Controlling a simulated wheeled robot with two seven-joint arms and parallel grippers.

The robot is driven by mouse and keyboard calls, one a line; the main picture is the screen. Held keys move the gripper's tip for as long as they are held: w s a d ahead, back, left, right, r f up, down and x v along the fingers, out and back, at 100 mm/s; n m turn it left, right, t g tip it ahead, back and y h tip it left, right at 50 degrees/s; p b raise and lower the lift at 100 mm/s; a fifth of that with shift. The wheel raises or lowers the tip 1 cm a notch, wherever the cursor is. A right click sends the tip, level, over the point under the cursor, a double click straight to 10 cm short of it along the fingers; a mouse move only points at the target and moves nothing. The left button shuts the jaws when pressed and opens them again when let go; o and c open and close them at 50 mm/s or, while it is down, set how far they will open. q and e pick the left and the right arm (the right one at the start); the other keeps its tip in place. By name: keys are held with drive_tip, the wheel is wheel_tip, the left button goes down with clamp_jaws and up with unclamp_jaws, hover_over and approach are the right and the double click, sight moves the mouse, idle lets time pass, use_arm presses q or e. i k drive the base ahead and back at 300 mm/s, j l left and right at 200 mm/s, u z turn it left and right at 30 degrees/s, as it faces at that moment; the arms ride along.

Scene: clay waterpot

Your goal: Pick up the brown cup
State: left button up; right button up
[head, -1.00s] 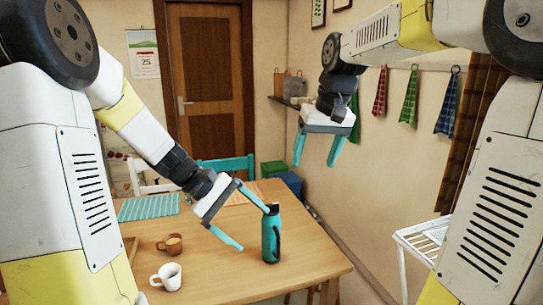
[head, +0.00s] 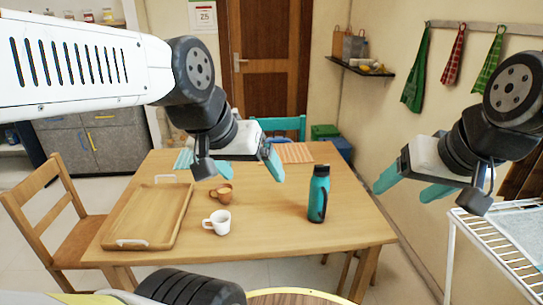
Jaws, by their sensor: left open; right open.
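The brown cup (head: 221,195) stands upright on the wooden table (head: 270,225), just behind a white mug (head: 218,222). My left gripper (head: 241,170) is open and empty, in the air above and beyond the cup in the picture, with its teal fingers spread apart. It is not touching the cup. My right gripper (head: 408,188) is open and empty, off to the right of the table and far from the cup.
A teal bottle (head: 318,196) stands to the right of the cup. A wooden tray (head: 148,215) with white handles lies at the table's left. A wooden chair (head: 55,205) stands left of the table, and a white rack (head: 495,240) stands at the right.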

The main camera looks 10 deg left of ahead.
sight(224, 191)
drive_tip(key=i+j, duration=0.15)
drive_tip(key=j, duration=0.25)
drive_tip(key=i+j, duration=0.15)
drive_tip(key=j, duration=0.25)
drive_tip(key=i+j, duration=0.15)
drive_tip(key=j, duration=0.3)
drive_tip(key=k+u, duration=0.05)
